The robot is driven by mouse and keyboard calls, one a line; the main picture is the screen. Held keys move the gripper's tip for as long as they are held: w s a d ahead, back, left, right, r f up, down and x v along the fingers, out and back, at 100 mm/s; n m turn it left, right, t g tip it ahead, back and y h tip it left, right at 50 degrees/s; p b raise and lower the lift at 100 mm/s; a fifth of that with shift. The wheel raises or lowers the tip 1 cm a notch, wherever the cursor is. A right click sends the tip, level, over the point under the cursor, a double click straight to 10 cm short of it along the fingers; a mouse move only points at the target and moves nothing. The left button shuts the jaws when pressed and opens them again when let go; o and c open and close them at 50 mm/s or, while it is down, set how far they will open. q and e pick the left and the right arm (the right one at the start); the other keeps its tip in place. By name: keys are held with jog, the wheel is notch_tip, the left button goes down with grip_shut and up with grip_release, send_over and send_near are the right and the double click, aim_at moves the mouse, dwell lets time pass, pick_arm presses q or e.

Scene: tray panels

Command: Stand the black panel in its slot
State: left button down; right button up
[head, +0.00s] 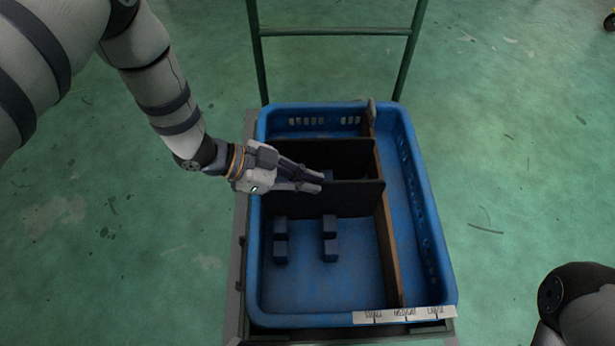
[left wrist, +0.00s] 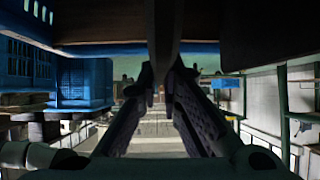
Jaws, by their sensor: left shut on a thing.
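Two black panels stand crosswise over the left part of a blue tray (head: 436,262). My left gripper (head: 322,181) is shut on the top edge of the nearer black panel (head: 350,201), which looks upright. In the left wrist view this panel (left wrist: 166,35) runs between the two fingers. Its lower edge is hard to see, so I cannot tell whether it sits in a slot. The other black panel (head: 345,154) stands farther back. Blue blocks (head: 280,240) and (head: 330,238) in pairs, with narrow gaps between them, rise from the tray floor in front. My right gripper is out of view.
A long brown divider (head: 388,240) runs along the tray, close to the panels' right ends. The right lane of the tray is empty. A white label strip (head: 404,315) is on the front rim. A green cart handle (head: 335,31) rises behind.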

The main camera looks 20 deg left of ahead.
pick_arm(q)
jog(key=shift+f+b, duration=0.4)
jog(key=shift+f, duration=0.5)
jog(key=c, duration=1.7)
grip_release()
jog(key=shift+a+r, duration=0.1)
jog(key=shift+a, duration=0.05)
jog(key=v, duration=1.1)
jog(key=shift+s+a+r, duration=0.15)
jog(key=shift+s+a, duration=0.05)
jog(key=shift+a, duration=0.1)
